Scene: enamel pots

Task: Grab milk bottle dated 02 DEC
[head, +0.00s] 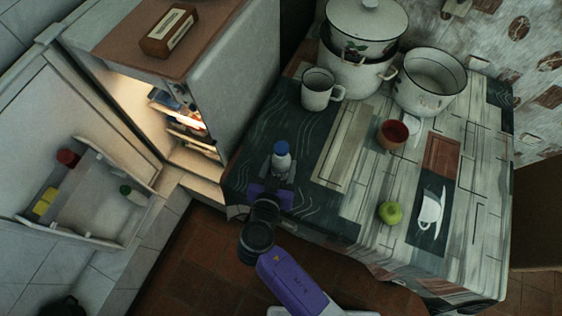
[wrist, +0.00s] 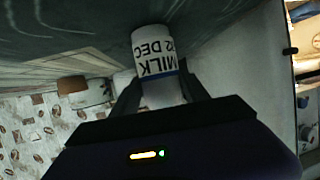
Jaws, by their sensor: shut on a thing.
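A small white milk bottle (head: 282,160) with a blue cap stands upright at the near left part of the table in the head view. In the wrist view the bottle (wrist: 152,42) appears upside down, its label reading MILK and "2 DEC", with the leading digit partly out of sight. My gripper (head: 279,176) is shut on the bottle, its two fingers on either side of it in the wrist view (wrist: 160,90). I cannot tell whether the bottle's base touches the table.
The table (head: 335,225) holds a white mug (head: 320,91), enamel pots (head: 430,82), a red-brown cup (head: 392,135) and a green apple (head: 390,212). The fridge (head: 235,85) is open at left, its door shelf (head: 75,212) holding several items.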

